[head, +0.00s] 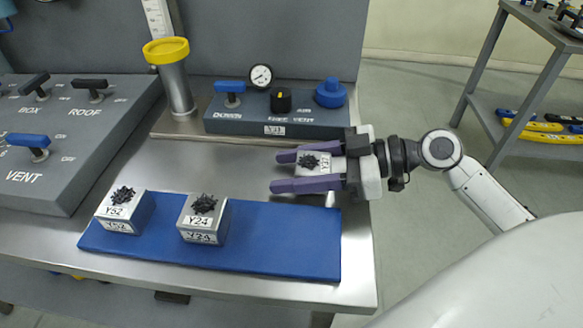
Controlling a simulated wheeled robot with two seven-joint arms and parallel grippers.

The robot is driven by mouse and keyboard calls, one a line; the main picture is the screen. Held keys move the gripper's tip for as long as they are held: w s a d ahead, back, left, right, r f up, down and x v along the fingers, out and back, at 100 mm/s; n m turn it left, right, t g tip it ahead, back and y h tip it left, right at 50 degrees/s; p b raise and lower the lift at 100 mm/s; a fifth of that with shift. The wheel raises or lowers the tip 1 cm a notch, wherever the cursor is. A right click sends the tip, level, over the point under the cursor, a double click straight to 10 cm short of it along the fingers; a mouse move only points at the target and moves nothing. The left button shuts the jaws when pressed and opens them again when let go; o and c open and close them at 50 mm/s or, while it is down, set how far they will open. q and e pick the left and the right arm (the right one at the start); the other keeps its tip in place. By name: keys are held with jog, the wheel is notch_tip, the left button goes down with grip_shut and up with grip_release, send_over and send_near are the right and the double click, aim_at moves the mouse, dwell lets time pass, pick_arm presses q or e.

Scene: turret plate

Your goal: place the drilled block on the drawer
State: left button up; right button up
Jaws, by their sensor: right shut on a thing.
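My right gripper (281,171) comes in from the right with its purple fingers around a small pale metal block (325,165). This block has a dark, shaggy pile on top and a label that I cannot read surely. It is over the right part of the steel table; whether it touches the table I cannot tell. Two similar blocks, one marked Y52 (120,226) and one marked Y24 (201,237), sit on a blue mat (285,243), each with a dark pile on top. No drill holes show clearly. I cannot make out a drawer for certain. My left gripper is out of view.
A grey panel with levers (60,120) fills the left. A control box (275,118) with a gauge (260,76) and a yellow-topped post (176,85) stand at the back. The mat's right part is bare. A shelf rack (520,105) stands far right.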

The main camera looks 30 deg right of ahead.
jog(key=shift+r, duration=0.1)
jog(key=o, duration=1)
jog(key=shift+f, duration=0.2)
jog(key=o, duration=0.4)
jog(key=shift+c, duration=0.2)
jog(key=shift+r, duration=0.15)
